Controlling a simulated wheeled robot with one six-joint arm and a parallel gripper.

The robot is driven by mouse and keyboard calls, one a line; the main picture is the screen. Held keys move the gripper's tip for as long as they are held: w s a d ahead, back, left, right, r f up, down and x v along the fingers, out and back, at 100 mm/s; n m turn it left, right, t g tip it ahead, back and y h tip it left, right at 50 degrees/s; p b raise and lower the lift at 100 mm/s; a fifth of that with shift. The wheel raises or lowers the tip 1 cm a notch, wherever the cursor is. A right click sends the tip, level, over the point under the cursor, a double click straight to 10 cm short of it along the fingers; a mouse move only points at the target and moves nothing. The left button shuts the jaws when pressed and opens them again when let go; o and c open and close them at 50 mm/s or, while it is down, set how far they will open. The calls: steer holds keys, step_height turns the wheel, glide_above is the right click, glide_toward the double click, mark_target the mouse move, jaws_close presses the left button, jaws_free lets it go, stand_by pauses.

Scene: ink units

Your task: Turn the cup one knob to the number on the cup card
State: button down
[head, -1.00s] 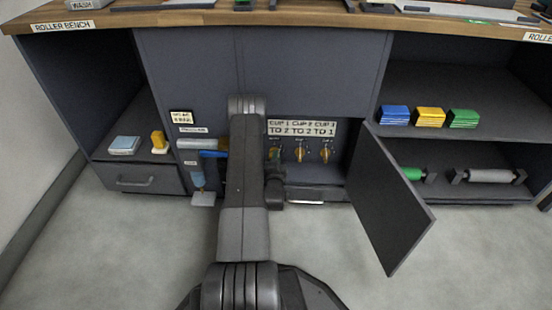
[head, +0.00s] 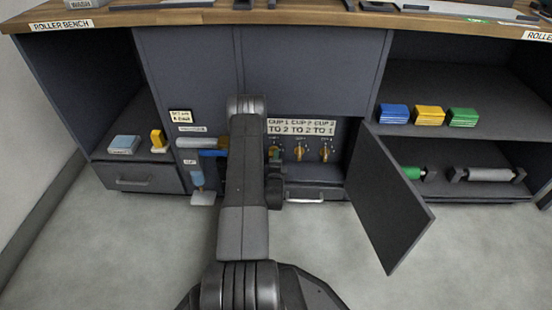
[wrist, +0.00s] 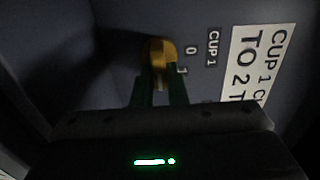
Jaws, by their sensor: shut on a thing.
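The brass cup one knob (wrist: 160,50) sits on the dark panel in the wrist view, next to a "CUP 1" label and the marks 0 and 1. My gripper (wrist: 159,88) is shut on it, with a finger on each side of its lower part. The fingers hide part of the dial, so I cannot tell which number the knob points to.
The cup two knob (head: 299,152) and cup three knob (head: 324,153) are to the right of the held knob. An open cabinet door (head: 390,200) swings out at the right. A drawer handle (head: 305,200) is below. A blue-handled item (head: 205,155) hangs left of my arm.

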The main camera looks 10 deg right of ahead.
steer(key=shift+f, duration=0.1)
steer(key=c, duration=1.4)
jaws_free()
steer(key=shift+c, duration=0.2)
steer(key=p+v, duration=0.4)
steer(key=v, duration=1)
steer(key=shift+w, duration=0.15)
steer(key=b+x, duration=0.4)
steer(key=x, duration=0.9)
steer(key=shift+w+d, duration=0.15)
steer(key=shift+w, duration=0.2)
